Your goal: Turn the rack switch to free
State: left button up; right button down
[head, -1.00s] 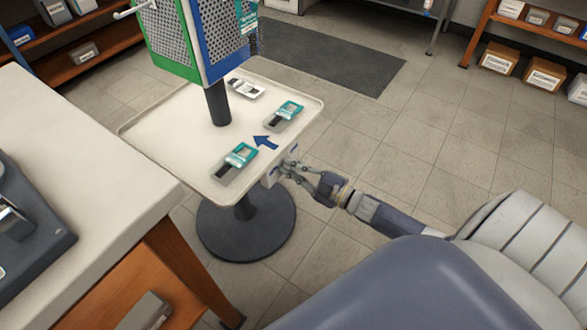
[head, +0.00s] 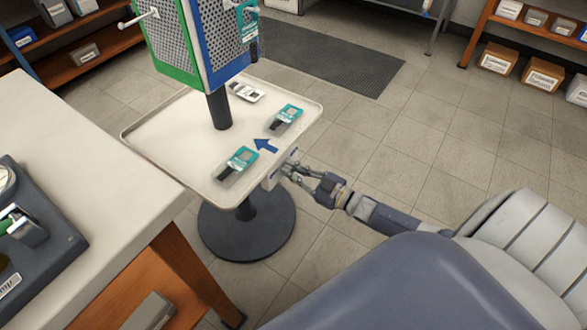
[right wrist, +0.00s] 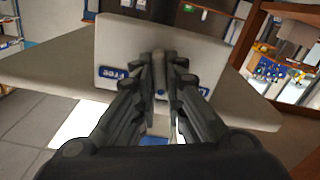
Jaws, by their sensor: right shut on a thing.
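The rack is a panelled tower (head: 200,45) on a dark post above a cream tray (head: 165,140), with a round dark base (head: 240,230). The rack switch box (head: 272,178) hangs at the tray's near right edge. In the right wrist view the pale box (right wrist: 215,58) has a blue label reading FREE (right wrist: 115,72) left of the lever and another blue label (right wrist: 197,90), mostly covered, on the right. My right gripper (head: 289,169) is shut on the switch lever (right wrist: 159,72), which stands about upright between the fingertips. My left gripper is not visible.
Teal and white packages (head: 285,120) and a blue arrow (head: 265,146) lie on the tray. A bench (head: 90,150) with a dark device (head: 45,255) stands at left. Shelves with boxes (head: 543,75) line the back. The floor right of the rack is clear.

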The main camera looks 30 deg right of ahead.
jog(key=m, duration=0.2)
jog(key=shift+m+p, duration=0.3)
jog(key=shift+m, duration=0.1)
jog(key=m, duration=0.3)
jog(key=shift+d+m, duration=0.15)
jog(key=shift+m, duration=0.15)
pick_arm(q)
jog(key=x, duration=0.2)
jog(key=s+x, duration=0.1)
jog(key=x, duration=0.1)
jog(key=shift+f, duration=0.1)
pick_arm(e)
jog(key=m, duration=0.5)
jog(key=shift+w+d+f+m, duration=0.1)
jog(key=shift+m, duration=0.3)
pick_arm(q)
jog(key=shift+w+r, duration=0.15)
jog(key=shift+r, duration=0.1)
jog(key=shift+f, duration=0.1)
pick_arm(e)
jog(key=c, duration=1.7)
grip_release()
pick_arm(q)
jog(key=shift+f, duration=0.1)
pick_arm(e)
jog(key=shift+o, duration=0.2)
